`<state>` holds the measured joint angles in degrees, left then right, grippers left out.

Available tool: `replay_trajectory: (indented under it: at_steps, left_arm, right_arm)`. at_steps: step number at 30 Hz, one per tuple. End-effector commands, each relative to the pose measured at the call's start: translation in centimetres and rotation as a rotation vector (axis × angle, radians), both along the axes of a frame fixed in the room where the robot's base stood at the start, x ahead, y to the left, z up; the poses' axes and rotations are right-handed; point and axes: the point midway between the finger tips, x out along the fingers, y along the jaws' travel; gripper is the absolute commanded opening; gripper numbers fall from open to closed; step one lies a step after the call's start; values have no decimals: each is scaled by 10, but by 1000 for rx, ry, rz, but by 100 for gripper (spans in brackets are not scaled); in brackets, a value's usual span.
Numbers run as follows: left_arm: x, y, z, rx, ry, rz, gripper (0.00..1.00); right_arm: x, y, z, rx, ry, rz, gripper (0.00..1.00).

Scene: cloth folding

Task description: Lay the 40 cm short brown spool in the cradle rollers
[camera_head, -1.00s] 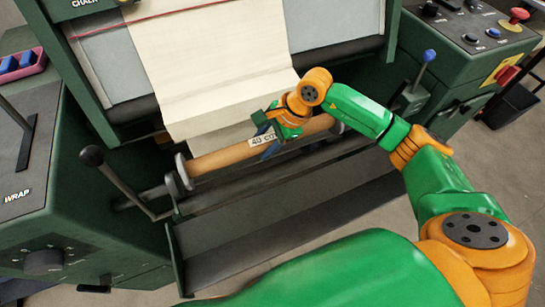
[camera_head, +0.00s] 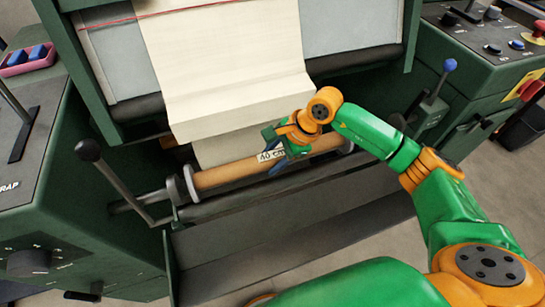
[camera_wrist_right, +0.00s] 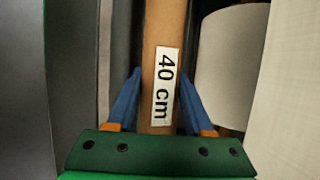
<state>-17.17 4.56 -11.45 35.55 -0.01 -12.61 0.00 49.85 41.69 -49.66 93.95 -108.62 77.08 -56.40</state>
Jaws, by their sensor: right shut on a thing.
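The short brown spool (camera_head: 222,176), a tube with a white "40 cm" label, lies lengthwise between two grey end discs, the left one (camera_head: 189,183) being clearest. Just in front of it runs the dark long bar of the cradle (camera_head: 230,200). Whether the spool rests on rollers is hidden. My right gripper (camera_head: 279,154) is shut on the spool near the label, right of its middle. In the right wrist view the blue fingers straddle the spool (camera_wrist_right: 163,35), one on each side. My left gripper is not in view.
Cream cloth (camera_head: 225,70) hangs from the machine just behind the spool. A black-knobbed lever (camera_head: 120,180) stands left, a blue-knobbed lever (camera_head: 440,80) right. Green control cabinets flank both sides. A dark sloping panel (camera_head: 260,235) lies in front.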

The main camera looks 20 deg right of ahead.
Motion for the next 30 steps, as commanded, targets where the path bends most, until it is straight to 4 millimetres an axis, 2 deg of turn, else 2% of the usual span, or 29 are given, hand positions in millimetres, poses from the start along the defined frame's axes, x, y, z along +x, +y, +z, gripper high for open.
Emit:
replay_trajectory:
  at_steps: [14, 15, 18, 30]
  left_arm:
    - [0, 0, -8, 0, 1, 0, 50]
    - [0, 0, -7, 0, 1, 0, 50]
    - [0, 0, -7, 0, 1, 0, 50]
    - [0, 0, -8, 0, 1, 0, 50]
  right_arm:
    - [0, 0, -8, 0, -1, 0, 0]
    - [0, 0, -7, 0, -1, 0, 60]
    - [0, 0, -7, 0, 0, 0, 86]
    - [-2, 0, -9, -2, 10, 3, 86]
